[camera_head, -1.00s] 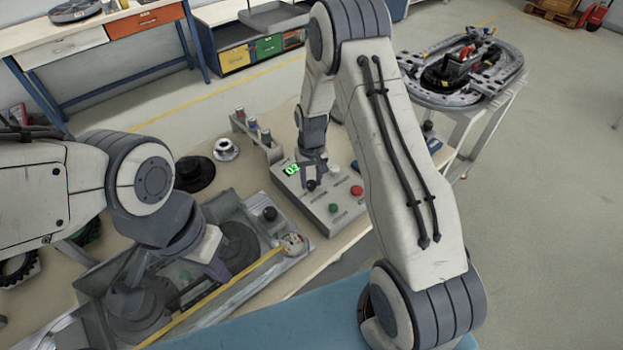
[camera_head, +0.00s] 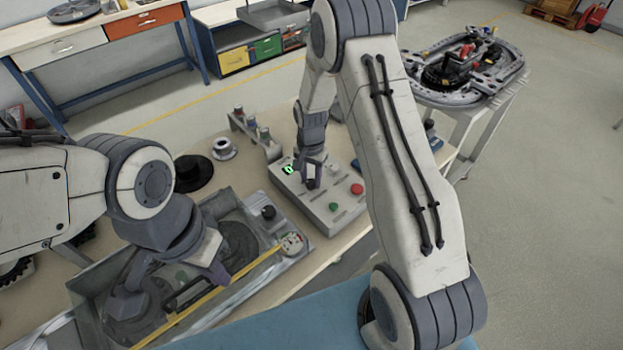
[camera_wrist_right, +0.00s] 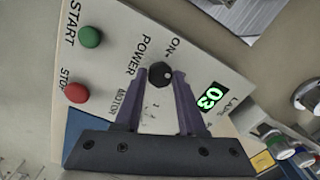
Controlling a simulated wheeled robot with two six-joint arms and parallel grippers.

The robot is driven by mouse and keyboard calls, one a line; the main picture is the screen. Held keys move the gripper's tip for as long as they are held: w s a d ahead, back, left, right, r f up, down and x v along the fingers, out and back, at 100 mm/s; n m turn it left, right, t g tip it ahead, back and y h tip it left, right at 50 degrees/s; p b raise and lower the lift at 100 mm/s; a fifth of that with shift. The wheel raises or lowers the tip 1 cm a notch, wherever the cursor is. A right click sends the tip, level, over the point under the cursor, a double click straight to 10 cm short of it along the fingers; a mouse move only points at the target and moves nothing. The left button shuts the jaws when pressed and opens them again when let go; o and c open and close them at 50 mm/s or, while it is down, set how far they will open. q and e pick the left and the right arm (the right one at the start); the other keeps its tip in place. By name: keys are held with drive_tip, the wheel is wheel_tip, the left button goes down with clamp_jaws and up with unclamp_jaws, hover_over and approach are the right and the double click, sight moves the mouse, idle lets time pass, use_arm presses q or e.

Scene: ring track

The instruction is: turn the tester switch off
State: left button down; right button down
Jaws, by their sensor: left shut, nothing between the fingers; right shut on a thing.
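The tester (camera_head: 338,211) is a grey box on the bench. In the right wrist view its black POWER knob (camera_wrist_right: 160,75) sits below an ON label, with a small light mark on its face. My right gripper (camera_head: 311,182) is shut on this knob; its purple fingers (camera_wrist_right: 163,82) press it from both sides. The green lap display (camera_wrist_right: 210,98) reads 03. My left gripper (camera_head: 219,277) is shut and empty above the clear-sided tray (camera_head: 297,243).
The tester has a green START button (camera_wrist_right: 90,37) and a red STOP button (camera_wrist_right: 76,92). A small rack (camera_head: 256,134) with coloured-top pieces and a white cup-like part (camera_head: 223,149) stand behind. The oval ring track (camera_head: 470,70) is on a separate stand at right.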

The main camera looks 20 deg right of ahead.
sight(310, 181)
drive_tip(key=m+b, duration=0.1)
drive_tip(key=m, duration=0.4)
drive_tip(key=shift+m, duration=0.3)
drive_tip(key=shift+w+m, duration=0.1)
drive_tip(key=shift+m, duration=2.1)
drive_tip(key=shift+r, duration=0.1)
drive_tip(key=c, duration=0.5)
unclamp_jaws()
drive_tip(key=shift+a, duration=0.1)
wheel_tip(310, 181, up, 10)
drive_tip(key=b, duration=0.2)
drive_tip(key=shift+r, duration=0.2)
